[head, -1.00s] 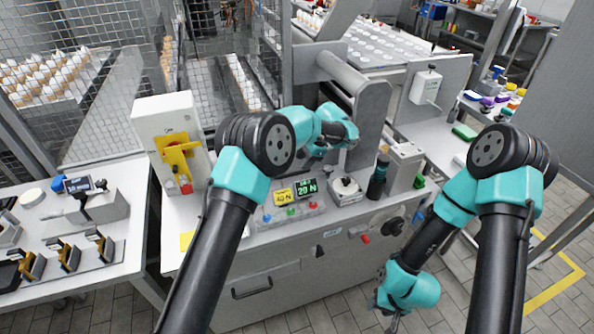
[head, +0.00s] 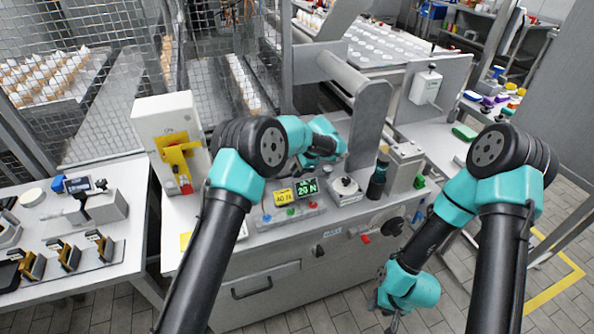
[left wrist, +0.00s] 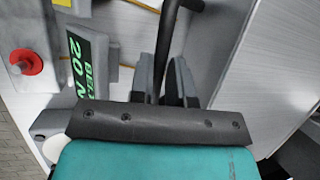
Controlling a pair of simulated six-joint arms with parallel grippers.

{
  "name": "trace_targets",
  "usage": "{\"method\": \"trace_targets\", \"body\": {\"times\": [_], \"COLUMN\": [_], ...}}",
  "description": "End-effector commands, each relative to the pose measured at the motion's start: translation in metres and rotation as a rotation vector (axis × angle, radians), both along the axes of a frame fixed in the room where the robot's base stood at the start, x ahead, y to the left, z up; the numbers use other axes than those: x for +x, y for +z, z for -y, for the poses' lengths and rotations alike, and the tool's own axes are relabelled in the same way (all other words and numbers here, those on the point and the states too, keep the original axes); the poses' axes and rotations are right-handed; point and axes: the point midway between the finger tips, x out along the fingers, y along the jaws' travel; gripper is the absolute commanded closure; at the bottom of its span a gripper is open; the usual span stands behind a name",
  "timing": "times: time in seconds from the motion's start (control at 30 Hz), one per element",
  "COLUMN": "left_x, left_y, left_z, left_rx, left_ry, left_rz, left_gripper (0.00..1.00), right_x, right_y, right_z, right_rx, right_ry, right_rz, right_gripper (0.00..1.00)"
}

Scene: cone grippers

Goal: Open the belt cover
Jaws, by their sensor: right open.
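In the left wrist view, my left gripper (left wrist: 165,75) has its two grey fingers on either side of a black bar (left wrist: 168,40) that looks like a handle. I cannot tell whether the fingers touch it. In the head view the left wrist (head: 322,140) is over the machine top, behind the display, and hides its own fingers. A pale grey surface (left wrist: 225,45) lies beside the bar; I cannot tell for sure that it is the belt cover. My right gripper (head: 391,318) is open and empty, low in front of the machine's right side.
A green-lit display (head: 307,188), buttons and a red knob (head: 185,186) on a switch box stand near the left arm. A grey upright plate (head: 370,115) rises right of the wrist. Wire mesh (head: 100,110) bounds the left. A side table (head: 128,250) holds fixtures.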

Motion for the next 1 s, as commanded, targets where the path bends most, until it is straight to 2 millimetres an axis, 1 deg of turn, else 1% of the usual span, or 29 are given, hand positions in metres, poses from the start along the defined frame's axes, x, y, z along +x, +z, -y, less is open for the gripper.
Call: {"method": "trace_targets", "body": {"times": [0.03, 0.17, 0.5, 0.67, 0.87, 1.0], "left_x": [0.0, 0.0, 0.0, 0.0, 0.0, 0.002], "left_y": [0.0, 0.0, 0.0, 0.004, 0.019, 0.041], "left_z": [0.0, 0.0, 0.0, 0.0, 0.0, -0.001], "left_rx": [0.0, 0.0, 0.0, 0.0, -0.001, -0.001], "left_ry": [0.0, 0.0, 0.0, -0.001, 0.0, 0.001], "left_rz": [0.0, 0.0, 0.0, 0.001, 0.003, 0.007], "left_gripper": [0.88, 1.0, 1.0, 1.0, 1.0, 1.0], "right_x": [0.0, 0.0, 0.0, 0.0, 0.0, 0.0], "right_y": [0.0, 0.0, 0.0, 0.0, 0.0, 0.0], "right_z": [0.0, 0.0, 0.0, 0.0, 0.0, 0.0], "right_rx": [0.0, 0.0, 0.0, 0.0, 0.0, 0.0], "right_ry": [0.0, 0.0, 0.0, 0.0, 0.0, 0.0], "right_rz": [0.0, 0.0, 0.0, 0.0, 0.0, 0.0], "right_gripper": [0.57, 0.57, 0.57, 0.57, 0.57, 0.57]}}
